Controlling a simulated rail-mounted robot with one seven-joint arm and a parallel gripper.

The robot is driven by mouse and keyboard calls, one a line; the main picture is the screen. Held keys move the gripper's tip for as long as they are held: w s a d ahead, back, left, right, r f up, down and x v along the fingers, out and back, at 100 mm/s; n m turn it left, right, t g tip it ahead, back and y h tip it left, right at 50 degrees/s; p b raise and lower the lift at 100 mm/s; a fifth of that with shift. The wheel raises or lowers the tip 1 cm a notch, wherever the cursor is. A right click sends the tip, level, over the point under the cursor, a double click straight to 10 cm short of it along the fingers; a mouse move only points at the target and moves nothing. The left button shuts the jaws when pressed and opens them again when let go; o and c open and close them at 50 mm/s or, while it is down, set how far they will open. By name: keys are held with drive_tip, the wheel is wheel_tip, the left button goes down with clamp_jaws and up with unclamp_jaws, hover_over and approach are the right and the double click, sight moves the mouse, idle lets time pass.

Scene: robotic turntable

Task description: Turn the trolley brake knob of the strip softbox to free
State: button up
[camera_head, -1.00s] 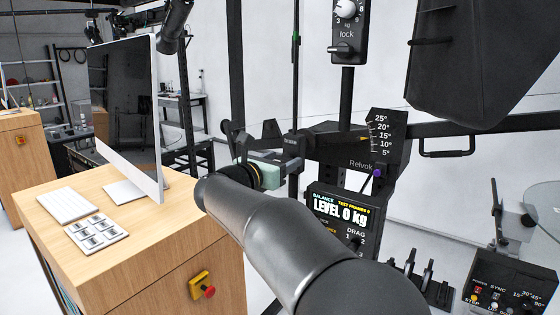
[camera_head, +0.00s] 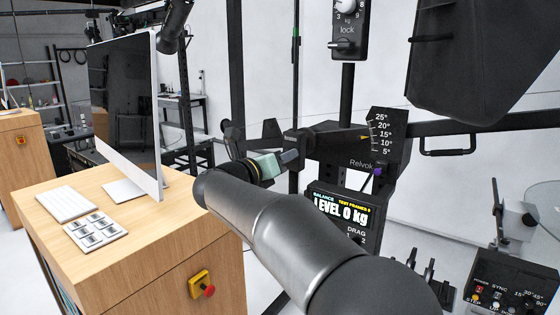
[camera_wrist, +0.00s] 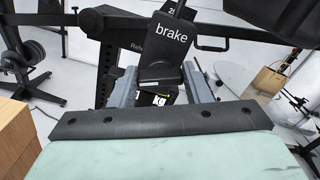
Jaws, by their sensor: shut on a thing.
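The strip softbox (camera_head: 470,70) is a large black box at the upper right of the head view. In the wrist view a black part lettered "brake" (camera_wrist: 172,35) stands straight ahead, upright or nearly so. My gripper (camera_wrist: 160,82) has its two grey fingers on either side of the dark brake knob (camera_wrist: 158,74) just below that lettering, and is shut on it. The knob's pointing direction is hard to tell. In the head view my gripper (camera_head: 291,157) is at the black trolley parts left of the angle scale (camera_head: 384,135); my arm hides part of the trolley.
A "lock" panel (camera_head: 347,45) on a post stands above. A purple-tipped Relvok knob (camera_head: 378,170) and a balance display (camera_head: 340,207) reading "LEVEL 0 kg" are close to my arm. A wooden desk (camera_head: 130,235) with a monitor (camera_head: 125,110) is left. A control box (camera_head: 510,285) is lower right.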

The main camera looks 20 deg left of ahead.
drive_tip(key=shift+a+f+n+p, duration=0.1)
drive_tip(key=shift+n+p, duration=1.9)
drive_tip(key=shift+n, duration=4.5)
drive_tip(key=o, duration=1)
drive_tip(key=shift+s+f, duration=0.1)
drive_tip(key=b+v, duration=0.5)
drive_tip(key=v, duration=1.2)
drive_tip(key=shift+s, duration=0.15)
